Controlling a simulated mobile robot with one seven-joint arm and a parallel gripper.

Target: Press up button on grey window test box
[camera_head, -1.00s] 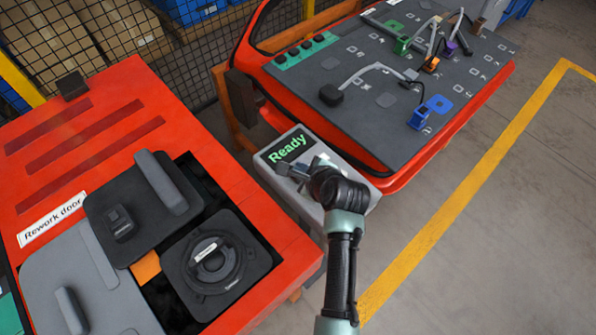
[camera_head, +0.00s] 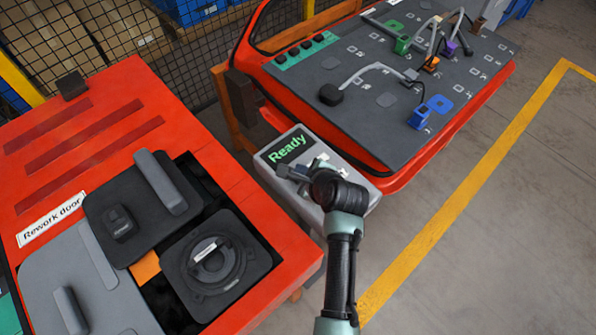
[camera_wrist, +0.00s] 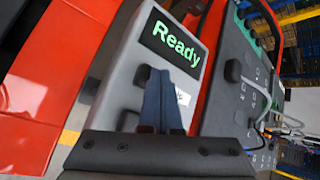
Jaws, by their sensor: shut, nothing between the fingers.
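The grey window test box (camera_head: 283,168) stands between the two red door panels, with a black screen (camera_head: 288,147) reading "Ready" in green. The box also fills the middle of the wrist view (camera_wrist: 125,75), with its screen (camera_wrist: 173,42) above my fingers. My gripper (camera_head: 292,171) is over the box's top face, just below the screen. In the wrist view its fingers (camera_wrist: 160,85) are together and empty, pointing at the face. A dark button (camera_wrist: 140,75) shows left of the fingertips, and a white label (camera_wrist: 183,98) is partly covered. Whether the fingers touch the face cannot be told.
A red rework door (camera_head: 110,130) with black and grey parts lies to the left. A red door with a dark panel (camera_head: 375,100), cables and coloured connectors is behind right. Open floor with a yellow line (camera_head: 450,215) lies to the right.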

